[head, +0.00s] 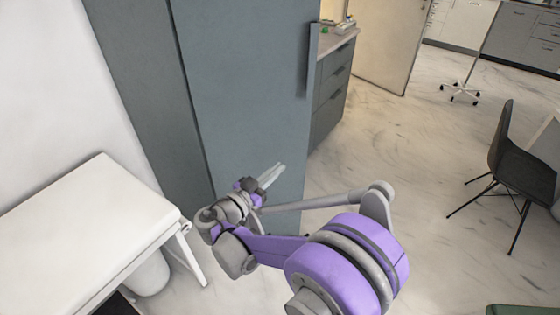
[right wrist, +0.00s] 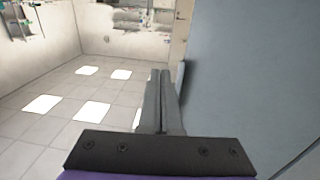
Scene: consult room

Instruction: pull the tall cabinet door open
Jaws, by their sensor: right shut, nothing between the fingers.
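The tall cabinet (head: 140,70) is blue-grey and stands at the upper left middle of the head view. Its broad door panel (head: 245,80) faces me and looks flat, with no clear opening showing. A narrow upright handle strip (head: 313,60) stands out at the panel's right edge. My right gripper (head: 279,168) is shut and empty, in front of the lower panel, below and left of the handle strip. In the right wrist view its fingers (right wrist: 160,74) are together, beside the blue-grey panel (right wrist: 250,70). A small strip (right wrist: 180,78) shows just past the fingertips. My left gripper is out of view.
A white padded bench (head: 85,215) stands at the left, close to the cabinet. A grey drawer unit (head: 332,90) is behind the cabinet's right side. A dark chair (head: 515,160) stands at the far right. The marble-look floor (head: 400,150) between is clear.

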